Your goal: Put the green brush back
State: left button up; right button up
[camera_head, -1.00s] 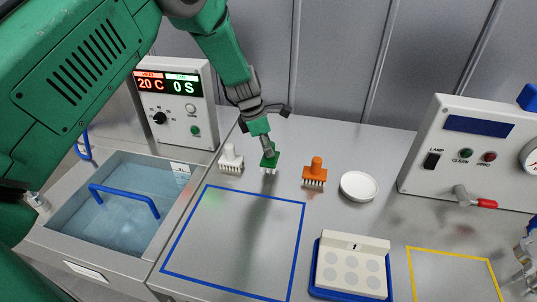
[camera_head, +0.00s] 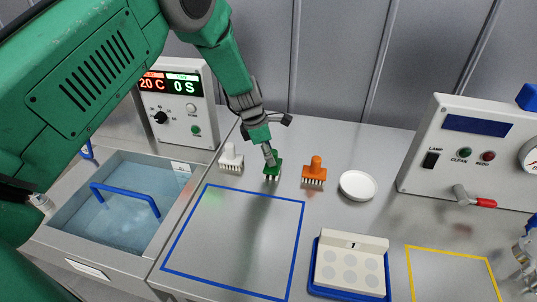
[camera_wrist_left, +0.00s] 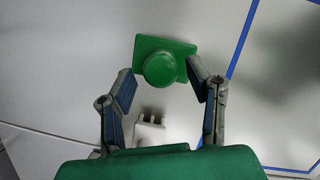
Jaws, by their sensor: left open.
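The green brush (camera_head: 272,170) stands bristles-down on the counter, between the white brush and the orange brush. In the left wrist view the green brush (camera_wrist_left: 160,64) shows from above, with its round knob and square block. My left gripper (camera_head: 270,156) is over it from above. In the left wrist view my left gripper (camera_wrist_left: 160,76) is open, with one finger on either side of the brush; whether the right-hand fingertip touches the block, I cannot tell. Part of my right gripper (camera_head: 525,252) shows at the right edge, cut off.
The white brush (camera_head: 231,158) is left and the orange brush (camera_head: 314,173) right. A white dish (camera_head: 358,186), a numbered block (camera_head: 350,264) in a blue tray, a blue-handled water bath (camera_head: 115,215) and a control box (camera_head: 480,150) stand around. The blue-outlined square (camera_head: 235,240) is empty.

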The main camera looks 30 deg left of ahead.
pick_arm(q)
jog(key=v, duration=1.2)
jog(key=shift+d, duration=0.15)
